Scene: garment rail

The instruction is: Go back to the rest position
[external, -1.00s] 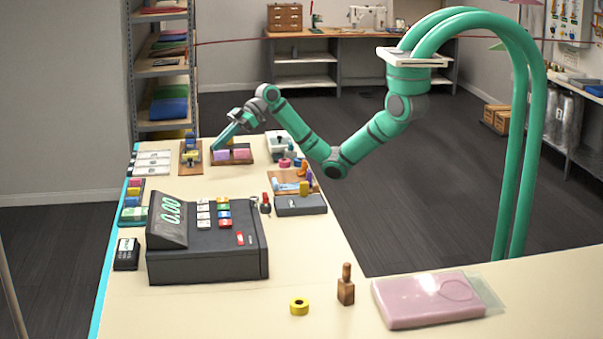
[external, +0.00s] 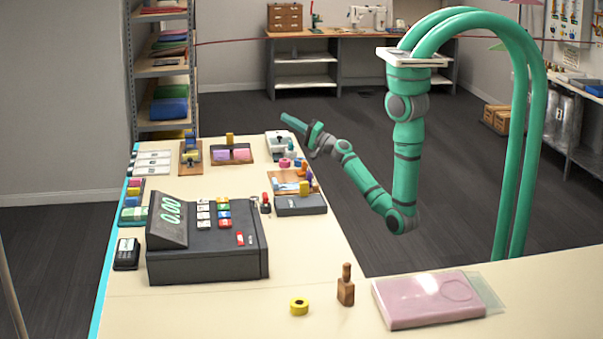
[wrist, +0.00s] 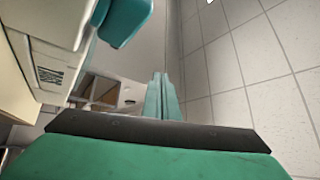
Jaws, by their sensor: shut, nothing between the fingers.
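My gripper (external: 294,123) is at the end of the raised forearm in the external view. It points up and to the left, above the far right edge of the counter, with nothing in it. My upper arm hangs down from its mount and my elbow is bent low at the right of the counter. In the wrist view the gripper's fingers (wrist: 162,98) lie together, shut and empty, and tilted walls and ceiling tiles show beyond them.
The counter (external: 200,305) carries a cash register (external: 208,240), a board with pink and purple blocks (external: 231,154), a dark box (external: 300,205), a yellow tape roll (external: 299,306), a wooden stamp (external: 346,287) and a pink package (external: 425,298).

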